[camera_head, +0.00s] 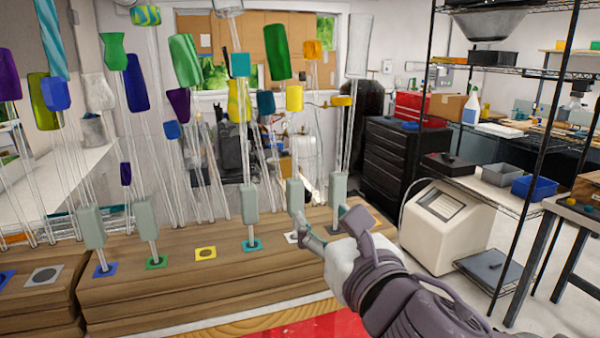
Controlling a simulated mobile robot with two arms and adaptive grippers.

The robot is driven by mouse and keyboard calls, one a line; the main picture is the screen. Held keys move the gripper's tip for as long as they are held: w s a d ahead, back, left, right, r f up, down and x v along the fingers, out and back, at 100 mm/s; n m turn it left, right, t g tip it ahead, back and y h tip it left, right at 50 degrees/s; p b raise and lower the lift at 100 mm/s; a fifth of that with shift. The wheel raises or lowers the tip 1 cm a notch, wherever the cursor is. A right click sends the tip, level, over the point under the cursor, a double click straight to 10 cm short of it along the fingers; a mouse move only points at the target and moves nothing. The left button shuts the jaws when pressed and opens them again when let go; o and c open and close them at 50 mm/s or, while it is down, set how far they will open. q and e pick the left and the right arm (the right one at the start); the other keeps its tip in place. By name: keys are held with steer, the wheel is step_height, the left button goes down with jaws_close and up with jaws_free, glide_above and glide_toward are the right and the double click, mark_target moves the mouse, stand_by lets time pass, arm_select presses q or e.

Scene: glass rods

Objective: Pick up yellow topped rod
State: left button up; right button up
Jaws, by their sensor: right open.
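A rod topped with a yellow block (294,97) stands upright at the middle of the front row. Its grey-green sleeve (294,194) sits low on it, just above my right gripper. My right gripper (326,229) is open, its fingers spread at the height of the rod bases and pointing away from me. Its left finger overlaps the foot of this rod in the picture; I cannot tell whether they touch. Other yellow tops show too: a vase-shaped one (239,100) and a flat yellow-orange one (341,100). My left gripper is not in view.
Wooden stepped blocks (190,285) carry the rods, with coloured square pads such as a yellow one (205,253). Several tall glass rods crowd the left and back. A black drawer cabinet (400,160) and a white machine (445,225) stand at the right.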

mark_target(298, 187)
steer(key=p+x, duration=0.1)
steer(key=x, duration=0.7)
steer(key=shift+w+a, duration=0.1)
steer(key=shift+w, duration=0.15)
steer(key=p+x, duration=0.1)
steer(key=x, duration=0.4)
steer(key=shift+w+f+p, duration=0.1)
steer(key=shift+f+p, duration=0.1)
steer(key=shift+p, duration=0.2)
jaws_close()
